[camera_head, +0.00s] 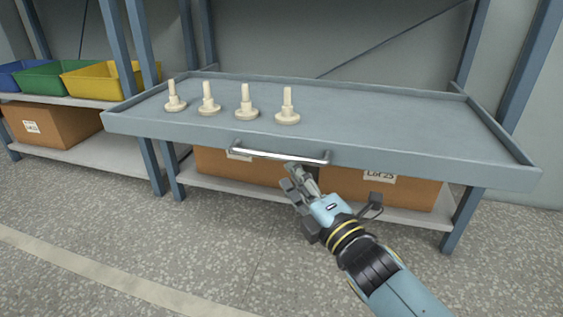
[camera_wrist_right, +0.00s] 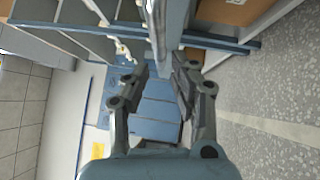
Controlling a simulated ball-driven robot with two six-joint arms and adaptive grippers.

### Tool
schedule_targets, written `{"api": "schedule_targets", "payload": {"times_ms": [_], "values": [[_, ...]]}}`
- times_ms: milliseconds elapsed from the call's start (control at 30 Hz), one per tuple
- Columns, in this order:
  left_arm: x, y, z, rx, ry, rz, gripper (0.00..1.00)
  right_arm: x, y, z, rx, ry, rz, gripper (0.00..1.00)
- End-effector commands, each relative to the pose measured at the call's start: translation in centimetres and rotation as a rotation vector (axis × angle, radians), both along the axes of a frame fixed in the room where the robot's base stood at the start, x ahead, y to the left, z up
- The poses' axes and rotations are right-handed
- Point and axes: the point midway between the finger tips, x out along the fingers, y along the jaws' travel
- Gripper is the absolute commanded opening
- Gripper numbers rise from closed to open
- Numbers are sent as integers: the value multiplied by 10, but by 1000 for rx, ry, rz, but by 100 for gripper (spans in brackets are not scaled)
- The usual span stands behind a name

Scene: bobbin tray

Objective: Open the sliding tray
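The sliding tray (camera_head: 400,112) is a wide grey-blue tray with a low rim, set in a blue rack. A silver bar handle (camera_head: 275,156) is fixed to its front wall. My right gripper (camera_head: 294,178) is just below the right part of the handle in the head view. In the right wrist view, its two fingers (camera_wrist_right: 160,70) are spread apart, with the handle (camera_wrist_right: 155,25) and tray front edge (camera_wrist_right: 174,25) beyond and between their tips. Nothing is clamped; whether a finger touches the bar cannot be told. My left gripper is not in view.
Several cream bobbins (camera_head: 246,107) stand upright on the tray's left half. Cardboard boxes (camera_head: 400,192) sit on a shelf below. At left are blue, green and yellow bins (camera_head: 90,82) and another box (camera_head: 55,124). The speckled floor (camera_head: 190,240) in front is clear.

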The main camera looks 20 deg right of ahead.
Motion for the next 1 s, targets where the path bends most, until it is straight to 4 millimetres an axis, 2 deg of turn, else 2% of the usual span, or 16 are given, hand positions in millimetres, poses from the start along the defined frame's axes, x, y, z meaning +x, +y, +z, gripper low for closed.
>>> {"api": "schedule_targets", "payload": {"times_ms": [100, 300, 867, 967, 1000], "values": [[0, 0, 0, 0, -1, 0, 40, -23, -4, -3, 1, 1, 1, 25], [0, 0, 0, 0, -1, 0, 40, -41, -9, -5, 1, -1, 0, 25], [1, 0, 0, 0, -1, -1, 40, -48, -9, -10, 1, 10, 0, 25], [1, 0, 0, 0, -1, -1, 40, -68, -10, -29, -5, 57, 2, 25], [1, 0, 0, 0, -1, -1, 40, -83, -12, -36, -8, 82, 4, 25]]}}
